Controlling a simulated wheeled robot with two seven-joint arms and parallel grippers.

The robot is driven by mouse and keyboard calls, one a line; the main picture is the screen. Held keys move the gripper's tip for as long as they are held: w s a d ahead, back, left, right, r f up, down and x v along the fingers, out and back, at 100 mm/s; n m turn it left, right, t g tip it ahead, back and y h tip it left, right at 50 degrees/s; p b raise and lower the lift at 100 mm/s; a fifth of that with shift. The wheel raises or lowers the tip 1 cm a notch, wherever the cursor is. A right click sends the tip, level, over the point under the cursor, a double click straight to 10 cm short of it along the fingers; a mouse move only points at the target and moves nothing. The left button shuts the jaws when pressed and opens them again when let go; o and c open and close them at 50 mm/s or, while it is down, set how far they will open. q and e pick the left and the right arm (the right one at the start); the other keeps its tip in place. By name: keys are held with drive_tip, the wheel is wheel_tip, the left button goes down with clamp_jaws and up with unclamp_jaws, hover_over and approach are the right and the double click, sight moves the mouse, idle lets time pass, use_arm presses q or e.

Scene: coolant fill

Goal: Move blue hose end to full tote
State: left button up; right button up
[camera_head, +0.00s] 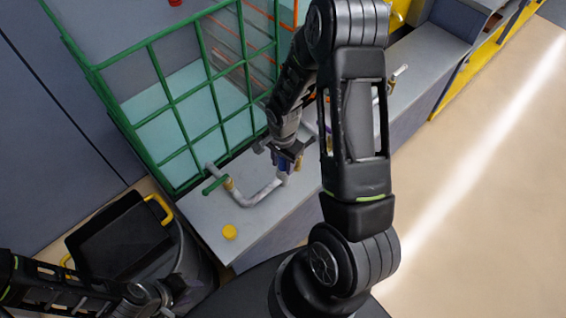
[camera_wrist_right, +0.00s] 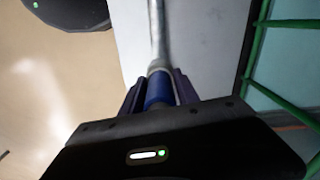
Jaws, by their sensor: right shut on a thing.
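My right gripper (camera_head: 288,158) is shut on the blue hose end (camera_head: 283,163), just above the grey ledge in front of the green-caged tote (camera_head: 187,134). The right wrist view shows the blue hose end (camera_wrist_right: 158,90) between the dark fingers, with a grey pipe (camera_wrist_right: 157,30) running away from it. In the head view a bent grey pipe (camera_head: 252,202) runs from near the green valve handle (camera_head: 215,185) to the held end. The green-caged tote shows teal liquid or walls behind its bars. My left arm (camera_head: 85,296) is at the lower left; its fingers cannot be made out.
A yellow cap (camera_head: 229,232) lies on the grey ledge (camera_head: 268,222). A second, orange-barred cage (camera_head: 262,50) stands beyond the green one, partly hidden by my right arm. A dark bin with yellow handles (camera_head: 125,240) stands at lower left. The floor on the right is clear.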

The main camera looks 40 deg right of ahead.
drive_tip(key=shift+r, duration=0.1)
drive_tip(key=shift+r+p, duration=1.85)
drive_tip(key=shift+r, duration=0.9)
drive_tip(key=w+a+r+n+b, duration=0.1)
drive_tip(key=w+a+r+n, duration=0.5)
drive_tip(key=r, duration=0.3)
drive_tip(key=w+a+r+n+b, duration=0.1)
drive_tip(key=w+a+r+n, duration=0.5)
drive_tip(key=a+r+n, duration=0.2)
drive_tip(key=shift+r+n, duration=0.5)
drive_tip(key=shift+n, duration=0.1)
drive_tip(key=shift+w, duration=0.1)
